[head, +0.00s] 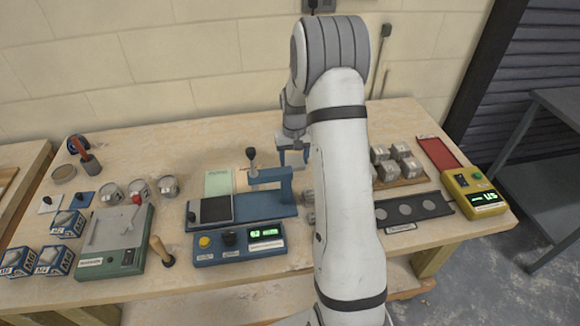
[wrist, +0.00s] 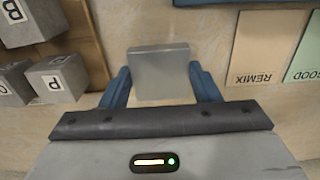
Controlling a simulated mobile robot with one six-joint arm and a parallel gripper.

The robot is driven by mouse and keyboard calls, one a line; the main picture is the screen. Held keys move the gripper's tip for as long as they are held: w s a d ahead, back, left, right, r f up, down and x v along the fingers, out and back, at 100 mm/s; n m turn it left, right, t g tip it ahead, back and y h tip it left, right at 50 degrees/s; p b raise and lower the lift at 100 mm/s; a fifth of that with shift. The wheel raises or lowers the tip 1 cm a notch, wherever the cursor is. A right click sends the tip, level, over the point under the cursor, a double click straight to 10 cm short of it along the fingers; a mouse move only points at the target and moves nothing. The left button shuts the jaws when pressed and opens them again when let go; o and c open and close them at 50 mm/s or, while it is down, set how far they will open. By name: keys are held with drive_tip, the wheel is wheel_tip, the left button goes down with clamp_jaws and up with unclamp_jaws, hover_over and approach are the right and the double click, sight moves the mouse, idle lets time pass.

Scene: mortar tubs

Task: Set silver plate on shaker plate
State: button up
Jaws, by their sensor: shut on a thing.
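My gripper (wrist: 160,88) is shut on the silver plate (wrist: 158,72), a smooth grey square piece between the blue fingers in the wrist view. In the head view my gripper (head: 294,157) is above the back middle of the bench, partly hidden by my arm. I cannot tell for sure which surface is the shaker plate. A flat grey plate (head: 108,229) lies on the green-grey machine at left, and a black square pad (head: 216,209) lies on the blue rig in the middle. The held plate is apart from both.
Lettered grey cubes (wrist: 58,77) sit on a wooden board; the REMIX card (wrist: 266,48) lies opposite. Metal cups (head: 139,188), boxes (head: 53,260) and a yellow meter (head: 474,192) stand around.

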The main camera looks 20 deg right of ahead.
sight(294, 162)
drive_tip(key=shift+f, duration=2.1)
drive_tip(key=o, duration=1.1)
